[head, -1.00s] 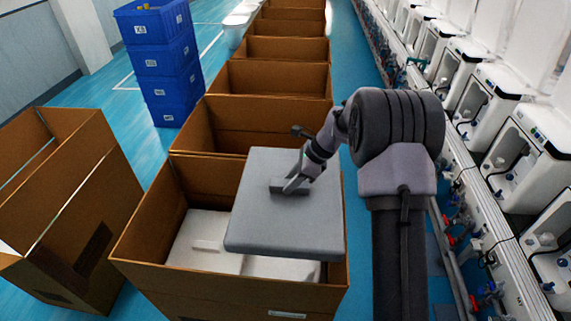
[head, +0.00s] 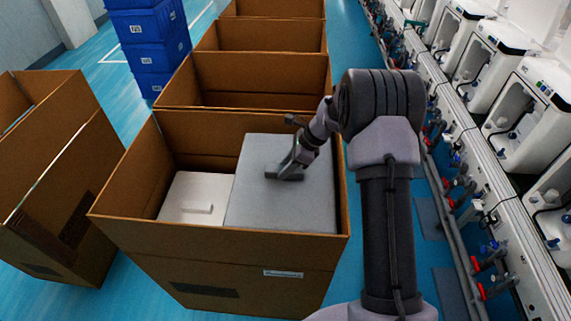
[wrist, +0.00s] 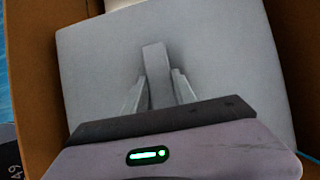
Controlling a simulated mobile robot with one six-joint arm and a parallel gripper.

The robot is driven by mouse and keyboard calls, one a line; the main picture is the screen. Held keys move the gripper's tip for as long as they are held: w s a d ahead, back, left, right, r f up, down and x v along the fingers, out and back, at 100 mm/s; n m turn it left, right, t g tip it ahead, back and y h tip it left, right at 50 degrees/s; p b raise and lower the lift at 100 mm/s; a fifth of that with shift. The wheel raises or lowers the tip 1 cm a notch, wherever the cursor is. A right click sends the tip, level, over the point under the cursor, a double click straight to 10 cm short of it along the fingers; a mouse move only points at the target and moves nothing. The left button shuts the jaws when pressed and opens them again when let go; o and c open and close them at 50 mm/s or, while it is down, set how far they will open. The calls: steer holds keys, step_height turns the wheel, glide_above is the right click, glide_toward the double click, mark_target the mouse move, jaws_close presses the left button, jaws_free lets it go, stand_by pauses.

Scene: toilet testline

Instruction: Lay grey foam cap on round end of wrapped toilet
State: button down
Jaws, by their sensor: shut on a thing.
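The grey foam cap (head: 262,205) is a flat, thick grey slab inside the right part of the open cardboard box (head: 215,255). My gripper (head: 286,173) is shut on the raised grip on its top. In the wrist view the fingers (wrist: 157,85) close on both sides of that grip, and the cap (wrist: 220,60) fills most of the picture. A white piece with a small raised tab (head: 195,200) lies in the box left of the cap. The wrapped toilet and its round end cannot be made out; what lies under the cap is hidden.
More open cardboard boxes (head: 260,75) stand in a row behind. Another open box (head: 60,200) stands at the left, and blue crates (head: 150,40) are stacked behind it. A test line with white units (head: 490,60) runs along the right. The box walls close around the cap.

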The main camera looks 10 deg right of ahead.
step_height(320, 180, down, 23)
steer(key=b, duration=1.5)
steer(key=shift+r, duration=0.15)
steer(key=shift+a+f+b, duration=0.2)
steer(key=shift+f+b, duration=0.15)
steer(key=shift+b, duration=0.1)
steer(key=c, duration=0.9)
jaws_free()
